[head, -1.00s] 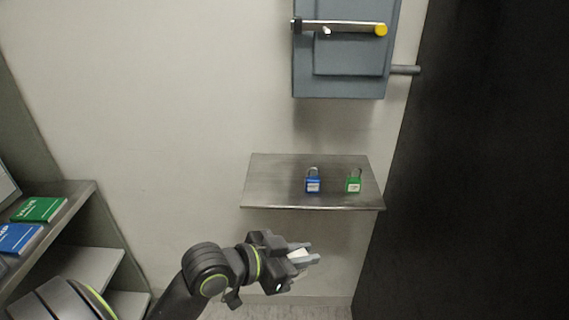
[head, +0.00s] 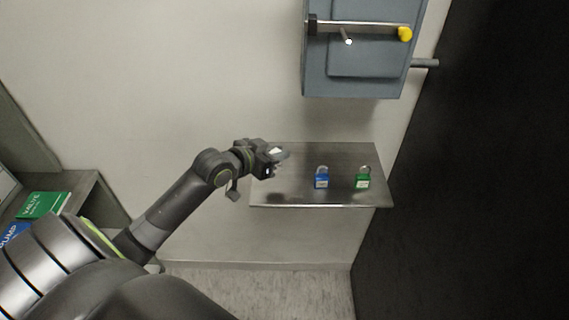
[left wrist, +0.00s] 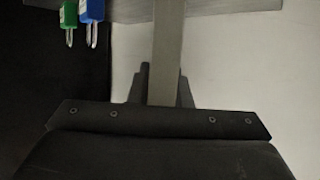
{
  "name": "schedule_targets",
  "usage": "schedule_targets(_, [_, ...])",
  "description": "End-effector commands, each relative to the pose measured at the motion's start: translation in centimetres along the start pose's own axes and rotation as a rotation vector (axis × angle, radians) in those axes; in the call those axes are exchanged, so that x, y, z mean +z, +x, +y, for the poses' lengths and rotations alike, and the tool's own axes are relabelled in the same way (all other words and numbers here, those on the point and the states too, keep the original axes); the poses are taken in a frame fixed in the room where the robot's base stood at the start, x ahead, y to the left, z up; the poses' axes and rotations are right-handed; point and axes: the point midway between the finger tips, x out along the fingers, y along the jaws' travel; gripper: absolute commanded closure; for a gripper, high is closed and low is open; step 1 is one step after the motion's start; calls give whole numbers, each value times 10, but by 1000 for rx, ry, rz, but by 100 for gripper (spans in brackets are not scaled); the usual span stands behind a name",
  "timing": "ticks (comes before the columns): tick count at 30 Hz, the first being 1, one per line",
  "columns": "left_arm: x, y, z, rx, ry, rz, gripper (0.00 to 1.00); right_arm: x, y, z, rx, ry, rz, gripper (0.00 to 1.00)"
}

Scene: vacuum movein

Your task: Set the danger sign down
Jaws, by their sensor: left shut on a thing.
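My left gripper (head: 281,156) is over the left end of the metal shelf (head: 325,198), above its surface. It is shut on the danger sign, which shows as a small pale patch (head: 275,151) at the fingers in the head view. In the left wrist view the sign is a plain grey strip (left wrist: 168,50) between the two fingers (left wrist: 163,90). No lettering on it can be read. I cannot tell whether the sign touches the shelf. My right gripper is not in view.
A blue padlock (head: 321,178) and a green padlock (head: 362,178) stand on the shelf, right of the gripper. A grey box with a yellow-tipped lever (head: 360,60) hangs above. A dark panel (head: 480,180) closes the right side.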

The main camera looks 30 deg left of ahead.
Motion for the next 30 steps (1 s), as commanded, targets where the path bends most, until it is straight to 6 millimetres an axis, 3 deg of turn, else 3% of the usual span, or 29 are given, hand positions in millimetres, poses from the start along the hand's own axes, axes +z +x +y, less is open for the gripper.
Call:
schedule_targets(10, [38, 16, 0, 1, -3, -1, 100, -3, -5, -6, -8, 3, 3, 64])
schedule_targets(23, [46, 19, 0, 1, 1, 0, 100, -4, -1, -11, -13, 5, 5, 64])
schedule_targets(24, [44, 18, 0, 1, 2, 0, 77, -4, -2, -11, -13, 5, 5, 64])
schedule_targets(28, [44, 18, 0, 1, 1, 0, 61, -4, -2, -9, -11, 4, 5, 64])
schedule_targets(30, [44, 18, 0, 1, 1, 0, 61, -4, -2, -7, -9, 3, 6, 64])
